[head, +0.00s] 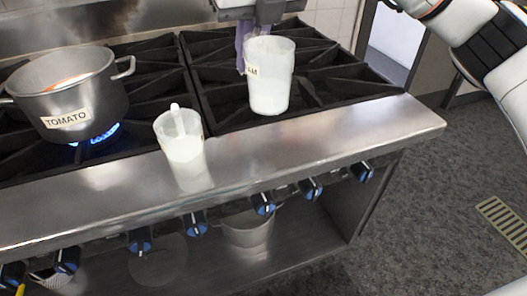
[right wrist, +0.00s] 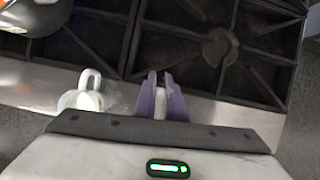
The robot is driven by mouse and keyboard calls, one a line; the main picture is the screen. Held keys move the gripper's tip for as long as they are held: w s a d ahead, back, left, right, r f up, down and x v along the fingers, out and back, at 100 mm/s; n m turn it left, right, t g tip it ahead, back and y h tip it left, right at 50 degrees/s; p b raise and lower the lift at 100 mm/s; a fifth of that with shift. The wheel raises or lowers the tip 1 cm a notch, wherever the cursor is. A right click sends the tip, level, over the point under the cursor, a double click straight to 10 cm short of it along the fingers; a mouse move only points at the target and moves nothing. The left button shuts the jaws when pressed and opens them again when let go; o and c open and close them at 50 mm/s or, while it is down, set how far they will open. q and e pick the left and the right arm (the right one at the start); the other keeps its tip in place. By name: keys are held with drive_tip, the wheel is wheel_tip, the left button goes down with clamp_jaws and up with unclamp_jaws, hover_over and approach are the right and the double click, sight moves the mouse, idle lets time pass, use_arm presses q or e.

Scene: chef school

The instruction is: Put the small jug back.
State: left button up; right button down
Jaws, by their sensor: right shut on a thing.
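A clear jug with white contents and a partly hidden label (head: 270,85) is at the right part of the stove. My right gripper (head: 245,45) is at its upper left side, with purple fingers shut on a narrow white part, likely its handle (right wrist: 160,105). I cannot tell whether this jug touches the stove. A second, shorter-looking clear jug (head: 182,145) with white contents stands upright on the steel front ledge, its handle toward the back. It also shows left of the fingers in the right wrist view (right wrist: 84,100). My left gripper is out of view.
A steel pot labelled TOMATO (head: 82,95) sits over a lit blue flame at the left. Black grates (head: 215,75) cover the stove top. The steel ledge (head: 340,120) is clear to the right. Blue-marked knobs (head: 264,205) line the stove's front.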

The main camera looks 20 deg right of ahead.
sight(257, 58)
drive_tip(key=shift+m, duration=0.4)
drive_tip(key=shift+w+a+f, duration=0.1)
drive_tip(key=shift+f, duration=4.85)
drive_tip(key=c, duration=1.8)
unclamp_jaws()
drive_tip(key=shift+c, duration=0.2)
drive_tip(key=shift+r, duration=0.1)
drive_tip(key=shift+r, duration=0.25)
drive_tip(key=v, duration=1.1)
drive_tip(key=shift+a+r, duration=0.2)
drive_tip(key=shift+r, duration=0.1)
